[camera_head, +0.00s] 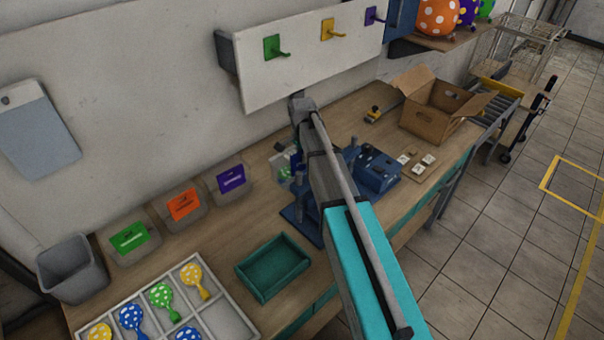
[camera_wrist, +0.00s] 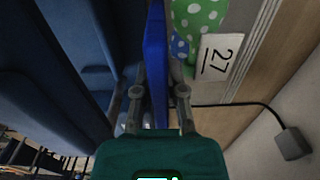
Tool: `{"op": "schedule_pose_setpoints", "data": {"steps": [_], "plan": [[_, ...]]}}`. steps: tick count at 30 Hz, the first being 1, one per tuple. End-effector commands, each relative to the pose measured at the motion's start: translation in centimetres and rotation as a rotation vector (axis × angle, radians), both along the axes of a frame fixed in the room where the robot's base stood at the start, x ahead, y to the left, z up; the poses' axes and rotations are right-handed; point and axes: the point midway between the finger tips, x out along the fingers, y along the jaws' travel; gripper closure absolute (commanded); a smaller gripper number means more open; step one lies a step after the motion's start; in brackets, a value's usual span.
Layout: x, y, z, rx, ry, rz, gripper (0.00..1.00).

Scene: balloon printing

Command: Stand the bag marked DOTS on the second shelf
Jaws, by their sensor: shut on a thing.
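My gripper (camera_wrist: 158,95) is shut on a thin, flat blue piece (camera_wrist: 156,55), seen edge-on in the wrist view; I cannot tell what it belongs to. I see no DOTS marking. A shelf with dotted balloons (camera_head: 448,41) is at the upper right; I cannot tell its level.
A blue machine (camera_head: 375,172) stands on the bench right of my arm, with an open cardboard box (camera_head: 430,122) beyond. A green tray (camera_head: 250,278), a divided white tray (camera_head: 222,320) and several labelled bins are left. A hook board (camera_head: 300,75) hangs above.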

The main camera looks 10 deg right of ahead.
Motion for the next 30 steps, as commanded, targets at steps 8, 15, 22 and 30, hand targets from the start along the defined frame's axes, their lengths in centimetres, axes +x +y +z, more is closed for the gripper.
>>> {"op": "schedule_pose_setpoints", "data": {"steps": [8,15,22,30], "plan": [[0.0,0.0,-1.3,0.0,0.0,0.001,1.0],[0.0,0.1,-1.2,0.0,0.0,0.001,1.0],[0.0,0.1,-1.8,0.0,0.0,0.001,1.0],[0.0,0.2,-4.0,0.0,0.0,0.002,1.0]]}}
